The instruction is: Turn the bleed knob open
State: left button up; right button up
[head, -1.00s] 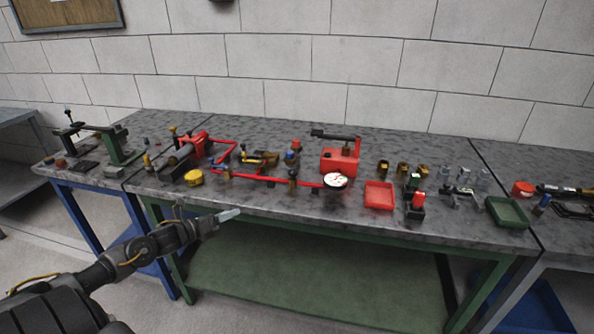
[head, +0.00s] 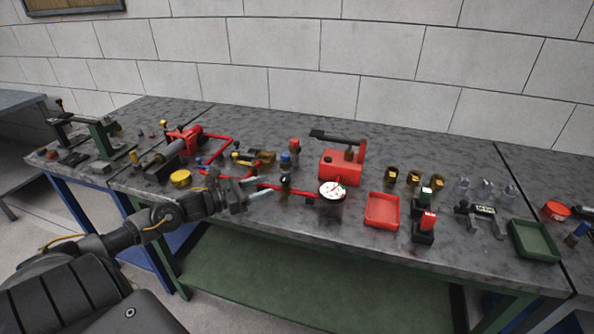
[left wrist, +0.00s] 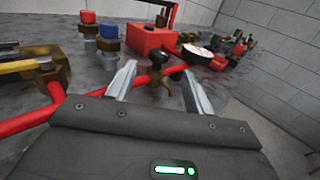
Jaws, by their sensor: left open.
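A small black knob (head: 285,180) sits on a brass fitting on the red pipe (head: 300,194), left of the white-faced gauge (head: 332,190); it looks like the bleed knob. In the left wrist view the black knob (left wrist: 159,57) shows ahead, between the lines of my two fingers. My left gripper (head: 268,187) is open and empty over the bench's front part, just left of the knob and apart from it in the head view. Its spread fingers also show in the left wrist view (left wrist: 157,84). My right gripper is not in view.
A red pump box (head: 341,168) with a black lever stands behind the gauge. Blue-topped (head: 286,158) and red-topped (head: 295,145) fittings stand close behind the knob. A yellow-handled brass valve (head: 253,158) lies to the left. A red tray (head: 382,211) sits to the right.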

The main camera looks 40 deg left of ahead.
aim_at(286, 178)
pick_arm(q)
jog(key=shift+w+d, duration=0.1)
jog(key=shift+w, duration=0.1)
jog(key=shift+s+r, duration=0.15)
jog(key=shift+r, duration=0.05)
jog(key=shift+w+r, duration=0.1)
jog(key=shift+w, duration=0.1)
jog(key=p+x, duration=0.2)
jog(key=x, duration=0.6)
jog(key=shift+w+d, duration=0.3)
jog(key=shift+w, duration=0.4)
jog(key=shift+f, duration=0.25)
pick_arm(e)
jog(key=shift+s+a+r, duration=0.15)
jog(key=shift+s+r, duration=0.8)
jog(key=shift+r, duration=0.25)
pick_arm(q)
jog(key=c, duration=1)
jog(key=shift+o, duration=0.2)
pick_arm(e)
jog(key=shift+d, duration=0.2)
